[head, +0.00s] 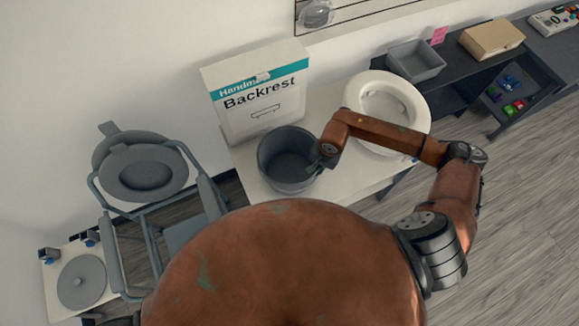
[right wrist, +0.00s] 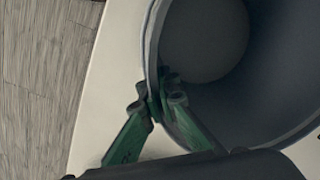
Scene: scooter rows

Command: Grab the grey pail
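The grey pail (head: 283,166) stands upright and open at the top on the white table (head: 346,182), in front of the Backrest box. In the right wrist view the pail (right wrist: 207,40) fills the upper right. My right gripper (head: 318,163) is at the pail's right side in the head view. In the right wrist view its green fingers (right wrist: 160,94) straddle the pail's wall, one outside and one inside, with the tips closed on it. The pail looks empty. My left gripper is not in view.
A white Backrest box (head: 262,108) stands behind the pail. A white toilet seat (head: 411,98) lies to its right, partly behind my right arm. A grey commode chair (head: 178,235) is at left. A grey bin (head: 416,62) and a cardboard box (head: 491,40) sit on the dark shelf.

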